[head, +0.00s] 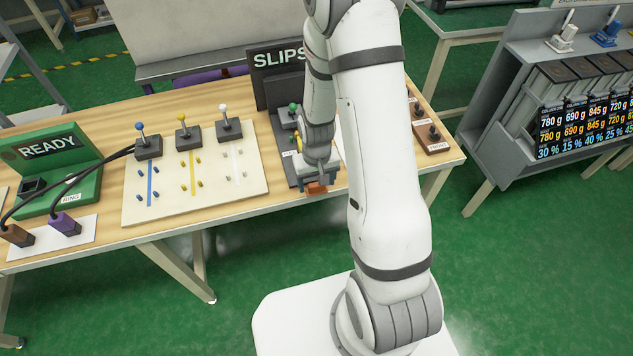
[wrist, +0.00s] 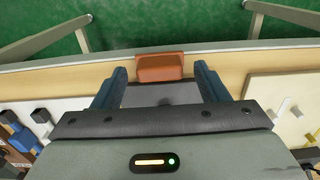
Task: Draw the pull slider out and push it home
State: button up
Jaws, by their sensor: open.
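The pull slider's orange-brown handle block (head: 317,188) sits at the front edge of the table, at the foot of the dark SLIPS unit (head: 276,78). In the wrist view the handle (wrist: 160,68) lies between the two blue fingers, with a gap on each side. My gripper (head: 319,182) is open and points down at the handle. In the wrist view my gripper (wrist: 161,72) shows no contact with it. I cannot tell how deep the tips reach around the handle. My arm hides much of the SLIPS unit and the slider's body.
Left of the unit a cream board (head: 194,172) carries three small levers and coloured pegs. A green READY stand (head: 52,165) with cables is at far left. A brown block with dark knobs (head: 428,133) sits at the right table end. The floor in front is clear.

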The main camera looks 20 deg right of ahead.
jog(key=shift+f, duration=0.8)
